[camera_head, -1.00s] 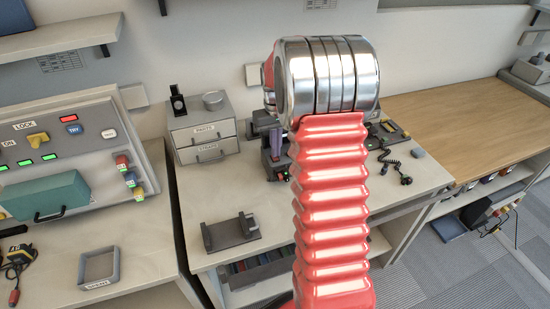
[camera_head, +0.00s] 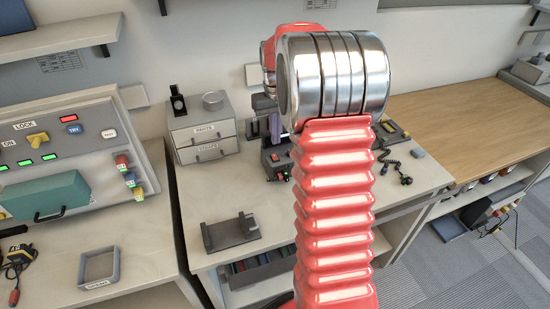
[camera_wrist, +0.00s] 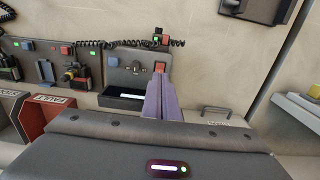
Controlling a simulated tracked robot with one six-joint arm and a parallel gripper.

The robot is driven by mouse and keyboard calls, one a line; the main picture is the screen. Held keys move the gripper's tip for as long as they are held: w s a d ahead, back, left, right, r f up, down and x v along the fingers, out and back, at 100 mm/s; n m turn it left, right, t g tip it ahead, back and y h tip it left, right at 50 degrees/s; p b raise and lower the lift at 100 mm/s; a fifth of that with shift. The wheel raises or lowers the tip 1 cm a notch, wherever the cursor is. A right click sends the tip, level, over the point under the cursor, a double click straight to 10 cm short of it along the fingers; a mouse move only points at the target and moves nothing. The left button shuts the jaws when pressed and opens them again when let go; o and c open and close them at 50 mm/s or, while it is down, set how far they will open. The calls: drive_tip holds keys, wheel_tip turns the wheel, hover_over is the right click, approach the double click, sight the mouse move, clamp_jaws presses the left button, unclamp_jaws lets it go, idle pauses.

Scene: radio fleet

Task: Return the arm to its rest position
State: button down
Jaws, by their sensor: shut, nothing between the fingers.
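My arm, red and ribbed with a silver banded joint at its top, stands raised in the middle of the head view. In the wrist view my gripper (camera_wrist: 160,84) shows its pale purple fingers closed together with nothing between them. They point toward the devices along the wall. In the head view the gripper is mostly hidden behind the arm; a purple part (camera_head: 276,127) shows just left of the silver joint, above the bench.
A drawer unit (camera_head: 203,133) and a grey cradle (camera_head: 232,235) stand on the middle bench (camera_head: 200,193). A control panel (camera_head: 75,150) and small tray (camera_head: 99,267) are at left. A wooden counter (camera_head: 450,118) at right is largely clear. In the wrist view, devices with coiled cords line the wall.

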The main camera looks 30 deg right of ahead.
idle(0.6)
drive_tip(key=shift+s+a+f+m, duration=0.2)
drive_tip(key=shift+s+f, duration=0.1)
drive_tip(key=shift+f, duration=0.2)
drive_tip(key=shift+s+a+f+m, duration=0.15)
drive_tip(key=shift+s+f, duration=0.15)
drive_tip(key=shift+f, duration=0.2)
drive_tip(key=s+a+r+n+t, duration=0.2)
drive_tip(key=s+a+r, duration=0.4)
drive_tip(key=s+a, duration=0.5)
drive_tip(key=s+a+r+n+t, duration=0.1)
drive_tip(key=s+a+r+t, duration=0.2)
drive_tip(key=s+a, duration=0.9)
wheel_tip(320, 180, up, 3)
drive_tip(key=shift+a+f+n+t, duration=0.1)
drive_tip(key=shift+a+n+t, duration=0.25)
drive_tip(key=shift+a, duration=0.7)
